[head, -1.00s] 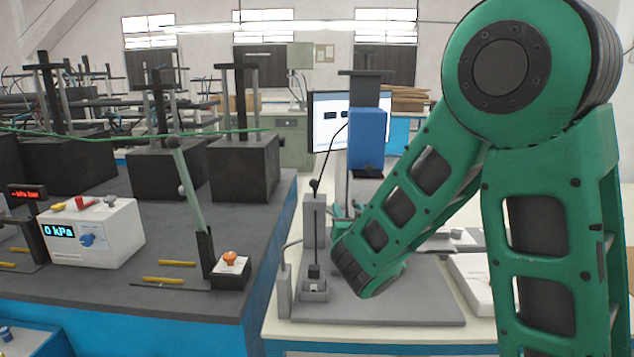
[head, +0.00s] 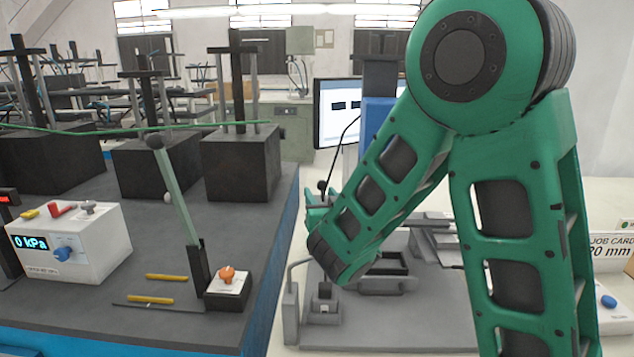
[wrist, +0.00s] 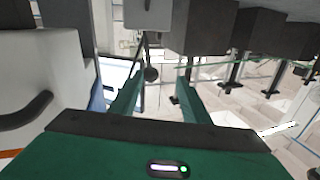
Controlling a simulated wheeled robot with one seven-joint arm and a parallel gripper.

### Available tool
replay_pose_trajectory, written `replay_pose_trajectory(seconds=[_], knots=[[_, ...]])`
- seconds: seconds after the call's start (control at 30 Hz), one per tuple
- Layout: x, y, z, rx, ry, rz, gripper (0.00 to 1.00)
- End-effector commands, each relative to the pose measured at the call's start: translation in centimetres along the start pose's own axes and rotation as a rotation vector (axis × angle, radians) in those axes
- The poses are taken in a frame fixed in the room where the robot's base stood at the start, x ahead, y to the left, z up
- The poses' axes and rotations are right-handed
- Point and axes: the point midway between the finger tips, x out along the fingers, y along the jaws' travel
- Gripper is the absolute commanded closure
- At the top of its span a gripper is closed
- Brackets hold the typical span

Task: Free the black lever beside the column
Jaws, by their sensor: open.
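The black lever (head: 323,185) shows as a round black knob on a thin stem, at the grey fixture right of the dark bench. Most of the fixture's column is hidden behind my arm. My gripper (head: 316,207) is at the knob, just below it in the picture, and partly hidden by my forearm. In the wrist view the knob (wrist: 151,74) appears between the two green fingers of my open gripper (wrist: 155,92), nearer the left one. I cannot tell whether a finger touches it.
A second lever (head: 177,190), pale green with a black knob, stands on the dark bench (head: 100,245) at left, beside a box with an orange knob (head: 227,276). A white pressure box (head: 70,240) reads 0 kPa. A monitor (head: 335,112) stands behind the fixture.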

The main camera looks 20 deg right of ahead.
Motion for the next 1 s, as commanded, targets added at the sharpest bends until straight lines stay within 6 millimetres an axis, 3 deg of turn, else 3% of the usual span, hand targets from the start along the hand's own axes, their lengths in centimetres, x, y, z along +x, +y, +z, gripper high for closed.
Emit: replay_pose_trajectory(seconds=[0.17, 0.5, 0.7, 1.0], knots=[[2.8, 2.1, -0.3, 0.003, 0.006, 0.026, 0.57], [8.3, 2.9, -0.3, 0.001, 0.006, 0.032, 0.57], [9.7, 3.0, -0.3, 0.000, 0.004, 0.032, 0.57], [9.9, 2.9, -0.3, 0.000, 0.004, 0.032, 0.57]])
